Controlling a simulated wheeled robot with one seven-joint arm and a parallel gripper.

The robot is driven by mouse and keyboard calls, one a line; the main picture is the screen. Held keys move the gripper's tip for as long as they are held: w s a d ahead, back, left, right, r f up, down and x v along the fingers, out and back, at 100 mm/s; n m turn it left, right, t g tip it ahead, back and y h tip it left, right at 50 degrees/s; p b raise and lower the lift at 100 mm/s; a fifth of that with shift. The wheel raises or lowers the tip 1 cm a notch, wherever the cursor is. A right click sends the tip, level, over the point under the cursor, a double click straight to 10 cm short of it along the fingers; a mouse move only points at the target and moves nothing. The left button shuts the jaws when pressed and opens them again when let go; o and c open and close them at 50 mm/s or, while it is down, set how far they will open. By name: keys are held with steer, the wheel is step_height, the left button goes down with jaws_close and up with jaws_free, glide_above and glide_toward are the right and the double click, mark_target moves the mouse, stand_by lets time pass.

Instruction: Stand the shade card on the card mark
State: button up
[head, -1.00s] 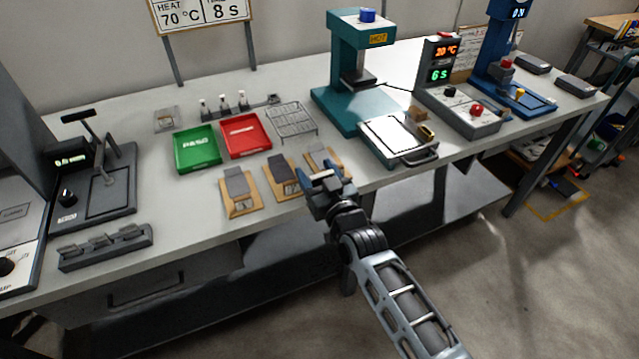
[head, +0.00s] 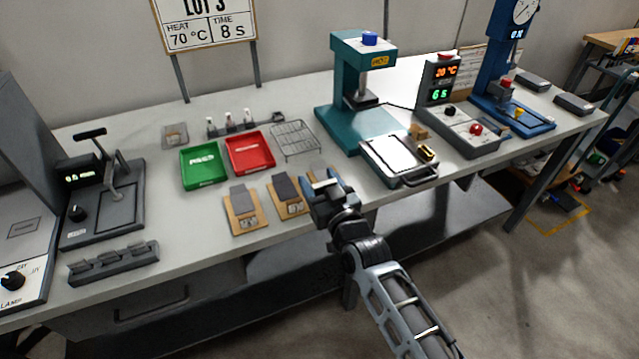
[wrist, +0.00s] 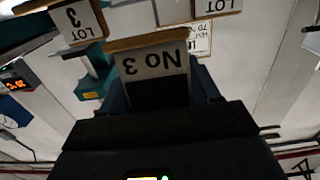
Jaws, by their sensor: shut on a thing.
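My gripper (head: 328,188) is low at the front edge of the bench, in front of the right-hand wooden board. It is shut on a card marked "No 3" (wrist: 150,64), which I take as the shade card; it appears upside down in the wrist view, with a brown edge and a dark lower part between the jaws. In the head view the gripper mostly hides the card. I cannot make out the card mark for certain.
Wooden boards with grey pieces (head: 243,210) (head: 290,196) lie just left of my gripper. Behind are a green tray (head: 203,181), a red tray (head: 250,168) and a wire rack (head: 294,138). A teal press (head: 345,115) stands right, a slotted block (head: 113,278) front left.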

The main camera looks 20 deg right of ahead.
steer(key=shift+r, duration=0.45)
steer(key=shift+d+f+b, duration=0.15)
steer(key=shift+f+b, duration=0.1)
steer(key=shift+b, duration=0.4)
steer(key=shift+s+d+b, duration=0.1)
steer(key=shift+d+b, duration=0.05)
steer(key=shift+b, duration=0.25)
steer(key=b, duration=0.2)
steer(key=s+d+b, duration=0.1)
steer(key=b, duration=0.1)
steer(key=shift+d+r+b, duration=0.2)
steer(key=shift+r+b, duration=0.1)
steer(key=shift+r, duration=0.1)
steer(key=s+d+r+b, duration=0.3)
steer(key=s+d+r, duration=0.25)
steer(key=d, duration=0.25)
steer(key=s+a+f, duration=0.1)
steer(key=a+f, duration=0.7)
steer(key=f, duration=0.6)
steer(key=s+a+f, duration=0.2)
steer(key=s+f, duration=0.6)
steer(key=f, duration=0.4)
steer(key=shift+s+f, duration=0.15)
steer(key=shift+f, duration=0.25)
steer(key=shift+a, duration=0.1)
